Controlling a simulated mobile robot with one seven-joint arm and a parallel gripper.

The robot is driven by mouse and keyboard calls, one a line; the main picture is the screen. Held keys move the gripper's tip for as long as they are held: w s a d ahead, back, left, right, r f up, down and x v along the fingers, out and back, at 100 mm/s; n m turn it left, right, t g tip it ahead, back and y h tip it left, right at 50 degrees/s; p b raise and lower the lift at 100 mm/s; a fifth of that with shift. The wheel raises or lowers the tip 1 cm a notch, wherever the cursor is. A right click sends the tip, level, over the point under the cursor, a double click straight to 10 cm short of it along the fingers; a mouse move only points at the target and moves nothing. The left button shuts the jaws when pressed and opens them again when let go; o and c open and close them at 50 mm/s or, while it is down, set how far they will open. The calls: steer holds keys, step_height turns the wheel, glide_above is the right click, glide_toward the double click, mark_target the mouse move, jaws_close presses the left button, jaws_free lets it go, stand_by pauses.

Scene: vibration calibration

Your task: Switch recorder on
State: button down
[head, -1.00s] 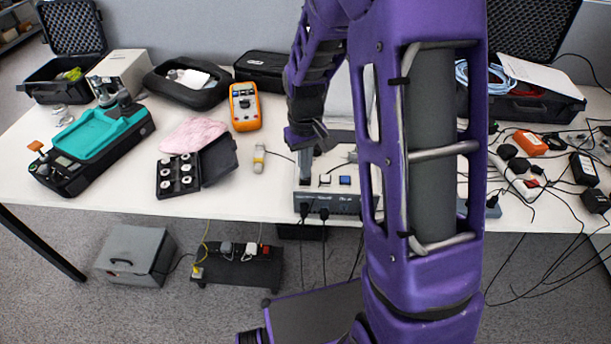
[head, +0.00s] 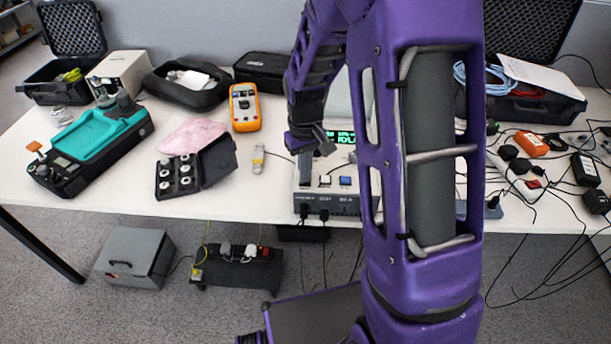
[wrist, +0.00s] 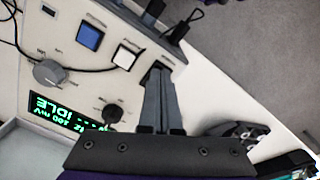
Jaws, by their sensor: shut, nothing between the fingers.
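The recorder (head: 327,205) is a light box with a dark front edge on the table, partly behind my arm. Its green display (head: 345,137) is lit; in the wrist view the display (wrist: 68,118) appears upside down and reads IDLE. The wrist view also shows a blue button (wrist: 90,36), a white button (wrist: 127,55), a grey knob (wrist: 48,72) and a black knob (wrist: 112,113). My gripper (head: 326,146) is shut and empty above the recorder's left side. In the wrist view its fingertips (wrist: 158,74) overlap a black part of the panel; I cannot tell whether they touch it.
Cables (wrist: 185,25) plug into the recorder's front edge. Adapters and loose cables (head: 545,150) crowd the right. Some table between the case and recorder is clear.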

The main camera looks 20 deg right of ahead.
steer(key=shift+r+p, duration=2.5)
steer(key=shift+r, duration=0.95)
